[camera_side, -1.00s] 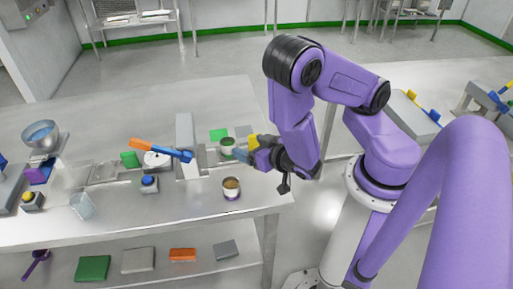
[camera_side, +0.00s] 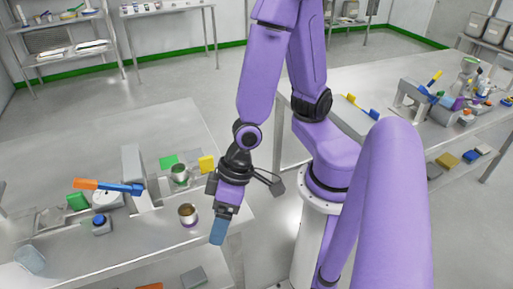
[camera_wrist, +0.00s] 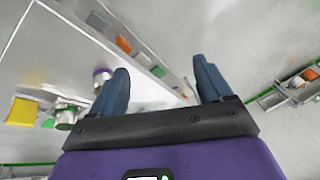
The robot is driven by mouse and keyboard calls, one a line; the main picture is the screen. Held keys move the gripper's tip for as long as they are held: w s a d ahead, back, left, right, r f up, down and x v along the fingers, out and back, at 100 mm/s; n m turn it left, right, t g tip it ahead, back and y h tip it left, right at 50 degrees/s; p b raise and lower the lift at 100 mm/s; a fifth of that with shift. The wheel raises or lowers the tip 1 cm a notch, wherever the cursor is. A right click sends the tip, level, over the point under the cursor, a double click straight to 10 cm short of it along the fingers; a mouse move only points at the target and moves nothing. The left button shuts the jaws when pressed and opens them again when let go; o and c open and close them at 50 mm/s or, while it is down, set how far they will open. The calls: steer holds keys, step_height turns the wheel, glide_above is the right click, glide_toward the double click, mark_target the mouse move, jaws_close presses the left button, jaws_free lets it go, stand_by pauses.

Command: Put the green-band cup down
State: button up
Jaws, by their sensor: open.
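The green-band cup (camera_side: 180,174) stands upright on the steel table, just in front of a green square (camera_side: 168,161); I cannot tell whether its base touches the square. It also shows in the wrist view (camera_wrist: 66,116), left of the jaws. My gripper (camera_side: 218,232) points down past the table's right edge, to the right of and nearer than the cup, and clear of it. In the wrist view the fingers (camera_wrist: 160,78) are apart with nothing between them.
A second cup with a purple band (camera_side: 188,214) stands near the table's front edge, close to my gripper. A yellow block (camera_side: 206,164) is right of the green-band cup. A grey upright block (camera_side: 132,163) and an orange-and-blue tool (camera_side: 108,187) are to the left.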

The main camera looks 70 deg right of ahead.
steer(key=s+d+r+n+g+h, duration=0.2)
steer(key=s+d+r+n+h, duration=0.1)
steer(key=d+r+n, duration=0.5)
steer(key=d+r, duration=0.2)
steer(key=d, duration=0.2)
steer(key=shift+s+r+n+h, duration=0.3)
steer(key=shift+n, duration=0.1)
